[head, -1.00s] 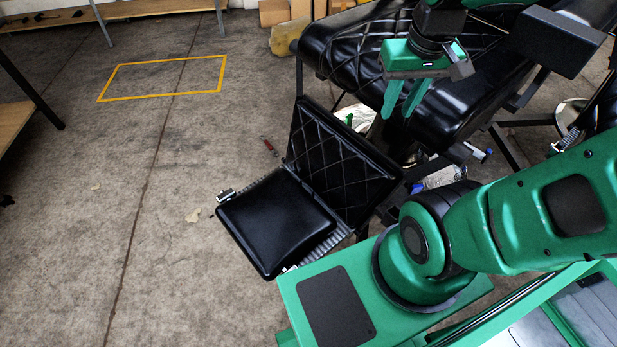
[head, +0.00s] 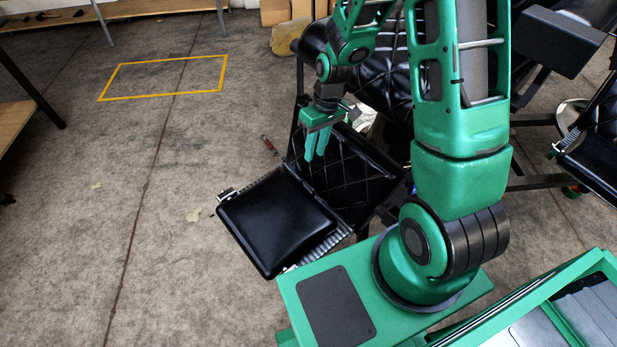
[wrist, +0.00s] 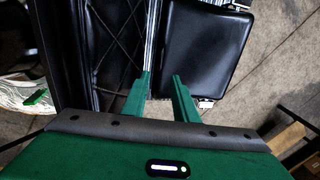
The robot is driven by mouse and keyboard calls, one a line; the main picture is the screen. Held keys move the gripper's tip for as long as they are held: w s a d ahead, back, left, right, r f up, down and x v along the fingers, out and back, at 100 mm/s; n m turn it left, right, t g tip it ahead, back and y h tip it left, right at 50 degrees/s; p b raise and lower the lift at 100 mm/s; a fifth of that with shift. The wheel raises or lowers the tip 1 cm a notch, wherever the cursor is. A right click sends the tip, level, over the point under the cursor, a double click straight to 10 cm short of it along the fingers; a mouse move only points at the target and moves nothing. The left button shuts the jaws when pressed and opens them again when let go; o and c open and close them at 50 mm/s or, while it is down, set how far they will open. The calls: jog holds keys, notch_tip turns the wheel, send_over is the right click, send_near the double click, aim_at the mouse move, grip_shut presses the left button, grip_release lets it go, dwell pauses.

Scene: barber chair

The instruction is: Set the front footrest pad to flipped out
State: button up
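The front footrest pad (head: 272,222) is a black padded square in the head view. It lies folded out from the lower edge of a black quilted panel (head: 355,180), with a ribbed metal hinge strip along the pad's side. In the wrist view the pad (wrist: 207,48) is at upper right, beside the quilted panel (wrist: 115,50) on the left. My gripper (head: 314,157) is above the junction of pad and panel, pointing down. Its fingers (wrist: 161,80) are parted, with nothing seen between them. Contact with the pad cannot be told.
The barber chair's seat (head: 385,75) is behind my arm. Another black pad (head: 592,160) is at the right edge. A yellow floor outline (head: 162,78) is at upper left. A small red item (head: 268,144) lies on the floor. Floor left of the pad is clear.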

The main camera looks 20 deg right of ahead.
jog(key=f, duration=0.4)
jog(key=a+f, duration=0.1)
jog(key=f, duration=0.3)
jog(key=a+f, duration=0.1)
jog(key=f, duration=0.3)
jog(key=shift+s+a, duration=0.1)
jog(key=shift+s, duration=0.25)
jog(key=shift+c, duration=0.5)
grip_shut()
dwell(0.6)
